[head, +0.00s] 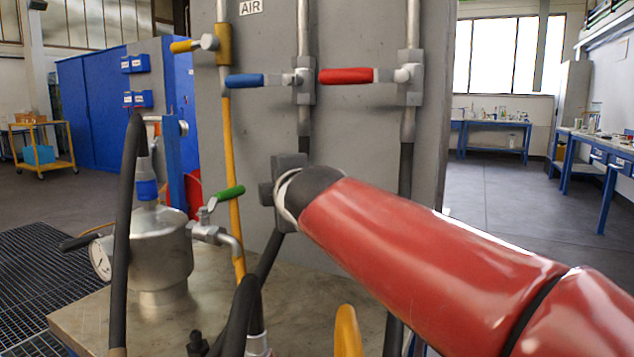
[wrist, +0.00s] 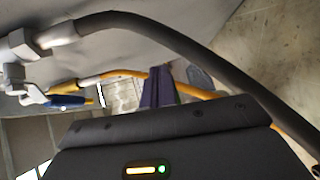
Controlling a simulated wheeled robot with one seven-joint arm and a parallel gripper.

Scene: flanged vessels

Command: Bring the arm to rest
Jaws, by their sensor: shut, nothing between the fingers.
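My gripper (head: 285,192) is at the end of my red-sleeved arm, which reaches in from the lower right in the head view. It is in front of the grey panel (head: 270,130), below the red and blue valve handles; whether it touches the panel cannot be told. In the wrist view my gripper (wrist: 158,86) shows beyond its dark housing, shut and empty. A black hose (wrist: 190,48) and a yellow hose (wrist: 205,92) pass close by in that view. The fingertips are not clear in the head view.
A metal vessel (head: 150,255) with a gauge (head: 101,258) and a green-handled valve (head: 226,194) stands on the bench (head: 75,312) at left. A blue handle (head: 245,81) and a red handle (head: 346,76) stick out on the panel. Open floor (head: 500,210) lies at right.

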